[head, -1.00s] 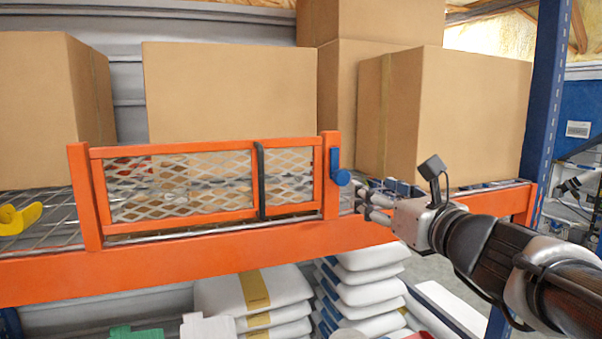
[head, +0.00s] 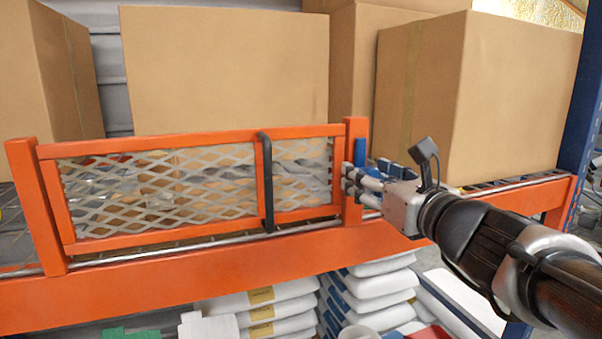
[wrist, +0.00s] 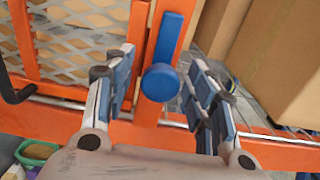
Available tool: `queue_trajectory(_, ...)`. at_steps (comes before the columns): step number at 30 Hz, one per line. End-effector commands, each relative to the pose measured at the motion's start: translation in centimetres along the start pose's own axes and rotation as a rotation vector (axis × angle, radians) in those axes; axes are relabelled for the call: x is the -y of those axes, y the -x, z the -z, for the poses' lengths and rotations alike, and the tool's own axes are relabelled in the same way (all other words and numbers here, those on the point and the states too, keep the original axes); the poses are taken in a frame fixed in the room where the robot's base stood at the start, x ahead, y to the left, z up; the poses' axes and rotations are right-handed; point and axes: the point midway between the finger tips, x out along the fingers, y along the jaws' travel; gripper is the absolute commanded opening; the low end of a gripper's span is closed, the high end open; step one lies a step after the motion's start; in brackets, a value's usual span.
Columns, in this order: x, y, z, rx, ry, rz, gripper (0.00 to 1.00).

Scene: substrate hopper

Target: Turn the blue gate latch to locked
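The blue gate latch (wrist: 163,70) is on the orange post (wrist: 141,60) at the right end of the gate. In the wrist view its bar stands along the post, with a round blue knob (wrist: 160,83) at its lower end. My gripper (wrist: 165,95) is open, with one finger on each side of the knob and gaps on both sides. In the head view my gripper (head: 352,180) is at the post and hides the knob; only the upper part of the latch (head: 361,148) shows. The mesh gate (head: 160,190) stands closed against the post.
A black vertical handle (head: 266,185) is on the gate, left of the post. Large cardboard boxes (head: 225,70) stand on the shelf behind. The orange shelf beam (head: 180,280) runs below, with white sacks (head: 370,285) beneath it.

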Motion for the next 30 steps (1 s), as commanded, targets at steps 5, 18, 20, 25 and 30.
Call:
queue_trajectory(5,0.01,-0.01,0.01,0.0,0.0,0.0,0.41)
queue_trajectory(18,0.01,0.0,-0.01,0.0,0.0,0.0,0.12)
queue_trajectory(20,0.01,0.0,-0.01,0.0,0.0,0.0,0.08)
queue_trajectory(25,0.01,0.0,-0.01,0.001,0.004,0.0,0.05)
queue_trajectory(30,0.01,0.0,0.08,0.002,0.037,0.0,0.05)
